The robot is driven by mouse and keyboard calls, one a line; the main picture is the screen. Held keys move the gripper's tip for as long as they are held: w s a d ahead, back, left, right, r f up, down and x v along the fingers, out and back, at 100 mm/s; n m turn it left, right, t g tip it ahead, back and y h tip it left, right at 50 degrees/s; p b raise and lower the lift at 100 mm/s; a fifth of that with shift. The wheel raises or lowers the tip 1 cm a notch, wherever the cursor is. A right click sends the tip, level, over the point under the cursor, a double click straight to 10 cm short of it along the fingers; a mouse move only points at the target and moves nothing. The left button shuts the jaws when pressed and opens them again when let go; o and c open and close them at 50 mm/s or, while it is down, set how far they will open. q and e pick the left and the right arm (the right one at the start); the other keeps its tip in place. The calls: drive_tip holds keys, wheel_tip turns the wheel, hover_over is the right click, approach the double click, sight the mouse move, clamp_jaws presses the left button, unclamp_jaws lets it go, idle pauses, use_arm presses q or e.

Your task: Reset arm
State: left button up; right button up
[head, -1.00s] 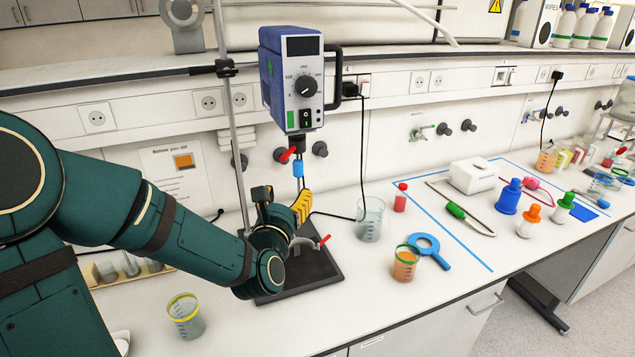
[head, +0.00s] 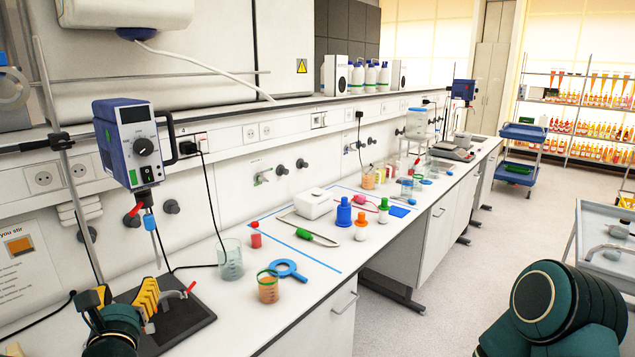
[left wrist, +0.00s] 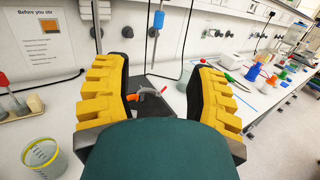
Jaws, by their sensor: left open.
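My left gripper (head: 127,301) shows at the lower left of the head view, in front of the dark stand base plate (head: 180,322). In the left wrist view its two yellow ribbed fingers (left wrist: 157,76) are spread wide apart with nothing held between them. Beyond them are the stand's base and a red-ended clamp. A green link of my right arm (head: 565,310) fills the lower right of the head view; its gripper is not visible.
A blue overhead stirrer (head: 128,143) hangs on a stand beside my left gripper. A clear beaker (head: 230,260), an orange beaker (head: 268,288) and a blue ring (head: 290,269) stand or lie to its right. A yellow-rimmed beaker (left wrist: 43,158) is left in the wrist view.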

use_arm(q)
drive_tip(key=d+f+m+g+h+b, duration=0.1)
drive_tip(key=d+f+m+g+h, duration=0.15)
drive_tip(key=d+f+m, duration=0.45)
drive_tip(key=d+f+m+g+h+b, duration=0.1)
drive_tip(key=d+f+m+g+h, duration=0.15)
drive_tip(key=f+m, duration=0.55)
drive_tip(key=d+f+m+g+h, duration=0.2)
drive_tip(key=d+f+m+h, duration=0.15)
drive_tip(key=f, duration=0.65)
drive_tip(key=s+d+f+m+g+h+b, duration=0.1)
drive_tip(key=s+d+f+m+g, duration=0.3)
drive_tip(key=s+f+m, duration=0.3)
drive_tip(key=s+d+f+m+g+b, duration=0.1)
drive_tip(key=s+d+f+m+g, duration=0.3)
drive_tip(key=f+m, duration=0.7)
drive_tip(key=s+d+m, duration=0.1)
drive_tip(key=s+d, duration=0.1)
drive_tip(key=s, duration=0.1)
drive_tip(key=shift+s+d+m+g+h, duration=0.2)
drive_tip(key=shift+d+m+g+h, duration=0.05)
drive_tip(key=shift+m+g+h, duration=0.1)
use_arm(e)
drive_tip(key=f, duration=0.4)
drive_tip(key=shift+s+a+f, duration=0.1)
drive_tip(key=shift+s+f, duration=0.15)
drive_tip(key=shift+s, duration=0.05)
